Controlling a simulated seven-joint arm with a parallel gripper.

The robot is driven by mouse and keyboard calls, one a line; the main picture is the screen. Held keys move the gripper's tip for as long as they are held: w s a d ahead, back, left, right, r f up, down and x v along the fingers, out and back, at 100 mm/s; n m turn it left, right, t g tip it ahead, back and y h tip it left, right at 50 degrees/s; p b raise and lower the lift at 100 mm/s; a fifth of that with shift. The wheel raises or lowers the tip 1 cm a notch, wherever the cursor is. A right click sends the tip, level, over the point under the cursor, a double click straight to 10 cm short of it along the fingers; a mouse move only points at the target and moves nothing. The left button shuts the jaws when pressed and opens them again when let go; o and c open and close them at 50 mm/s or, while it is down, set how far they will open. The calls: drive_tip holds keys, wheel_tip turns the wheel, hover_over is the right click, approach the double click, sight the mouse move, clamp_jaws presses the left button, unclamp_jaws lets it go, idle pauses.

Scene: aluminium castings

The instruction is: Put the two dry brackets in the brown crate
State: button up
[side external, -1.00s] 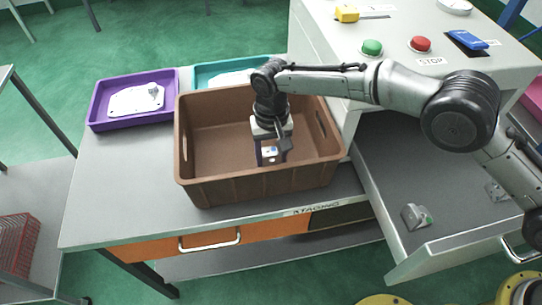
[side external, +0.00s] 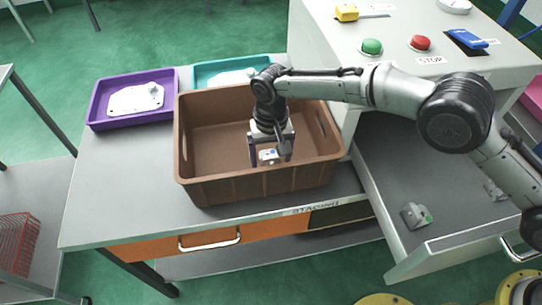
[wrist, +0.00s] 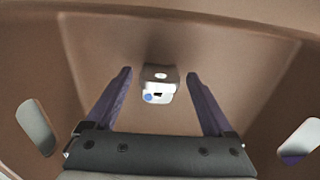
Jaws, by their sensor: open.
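A small grey-white bracket (side external: 268,157) with a blue dot is inside the brown crate (side external: 250,188), and the wrist view shows it (wrist: 158,88) on the crate floor. My gripper (side external: 271,155) reaches down into the crate with its fingers open on either side of the bracket; in the wrist view, gaps show between the bracket and both fingers (wrist: 160,75). A second bracket (side external: 416,215) with a green dot lies in the open grey drawer at the right. Another bracket (side external: 494,192) lies farther right in the drawer, partly hidden by my arm.
A purple tray (side external: 98,112) holding a white plate with a small part on it stands left of the crate. A teal tray (side external: 205,72) stands behind the crate, partly hidden. A console with green (side external: 371,46) and red (side external: 420,43) buttons rises above the drawer.

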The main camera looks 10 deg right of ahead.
sight(271, 156)
wheel_tip(271, 156, up, 12)
drive_tip(key=shift+r, duration=0.2)
idle(0.4)
